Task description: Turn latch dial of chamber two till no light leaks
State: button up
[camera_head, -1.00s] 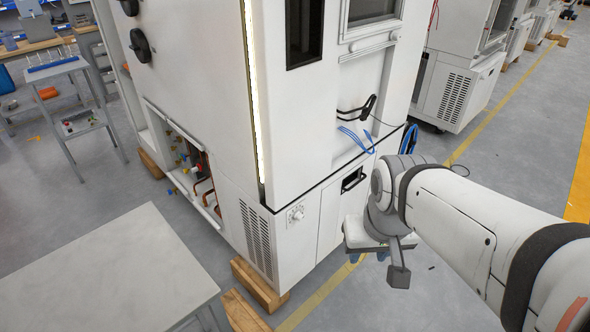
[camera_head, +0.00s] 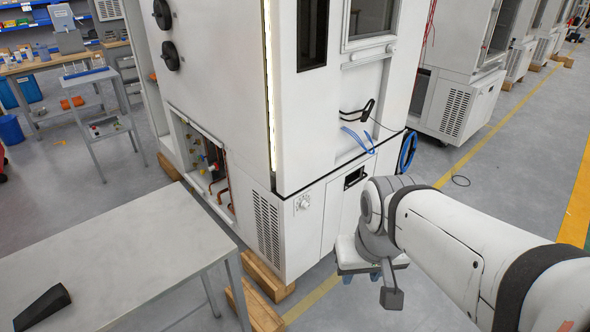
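A tall white chamber (camera_head: 225,80) stands in the middle; I see no number on it. A bright strip of light (camera_head: 270,90) shows along its front-left vertical edge. Two black round knobs, an upper one (camera_head: 161,13) and a lower one (camera_head: 170,55), sit on its left side. A small white dial (camera_head: 303,203) is on the lower front panel. I cannot tell which is the latch dial. My gripper (camera_head: 361,277) hangs to the right of the white dial in the picture, apart from all of these. Its two bluish fingertips look apart, with nothing seen between them.
A grey table (camera_head: 120,250) fills the lower left, with a black wedge (camera_head: 42,308) on it. Wooden blocks (camera_head: 268,278) lie at the chamber's base. A small cart (camera_head: 92,75) stands behind left.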

aim_at(304, 204)
jog(key=i, duration=1)
